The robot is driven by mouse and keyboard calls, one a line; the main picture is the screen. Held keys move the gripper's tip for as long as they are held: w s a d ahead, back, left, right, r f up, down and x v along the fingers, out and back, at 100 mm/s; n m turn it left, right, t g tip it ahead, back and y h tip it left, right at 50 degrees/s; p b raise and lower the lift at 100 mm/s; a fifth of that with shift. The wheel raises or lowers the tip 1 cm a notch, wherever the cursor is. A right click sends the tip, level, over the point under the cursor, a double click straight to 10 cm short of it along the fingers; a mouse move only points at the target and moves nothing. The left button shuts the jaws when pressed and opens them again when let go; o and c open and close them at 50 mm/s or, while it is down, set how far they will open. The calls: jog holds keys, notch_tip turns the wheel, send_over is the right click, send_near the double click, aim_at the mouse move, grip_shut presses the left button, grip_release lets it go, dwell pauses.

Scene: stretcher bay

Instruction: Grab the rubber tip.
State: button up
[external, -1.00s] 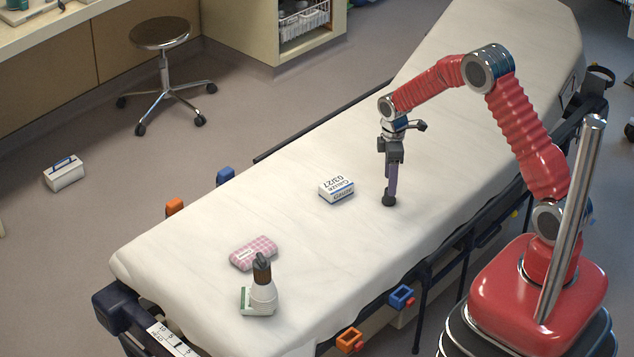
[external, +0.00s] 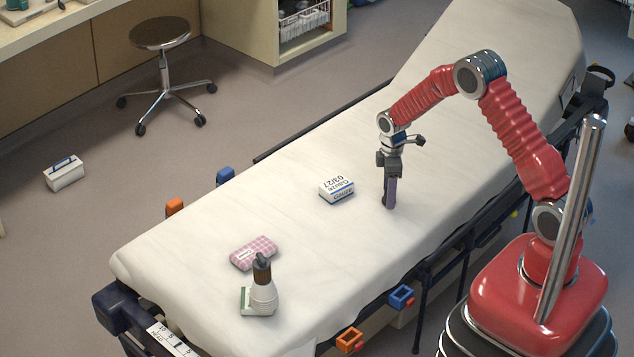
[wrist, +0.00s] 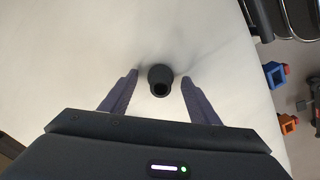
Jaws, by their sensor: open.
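The rubber tip (wrist: 161,80) is a small dark cylinder with a round hole in its end. In the wrist view it stands on the white sheet between the two fingers, with a gap on each side. My gripper (wrist: 160,88) is open and points down around the tip. In the external view my gripper (external: 389,203) is low over the middle of the stretcher, and its fingers mostly hide the tip.
A gauze box (external: 337,190) lies on the stretcher sheet (external: 300,240) left of my gripper. A pink checked pouch (external: 254,252) and a bottle with a dark top (external: 262,290) are at the near left end. The sheet around my gripper is otherwise clear.

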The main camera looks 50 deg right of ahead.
jog(key=shift+c, duration=0.5)
jog(key=c, duration=1)
jog(key=shift+r, duration=0.1)
jog(key=shift+c, duration=0.2)
notch_tip(320, 180, up, 10)
jog(key=shift+f, duration=0.1)
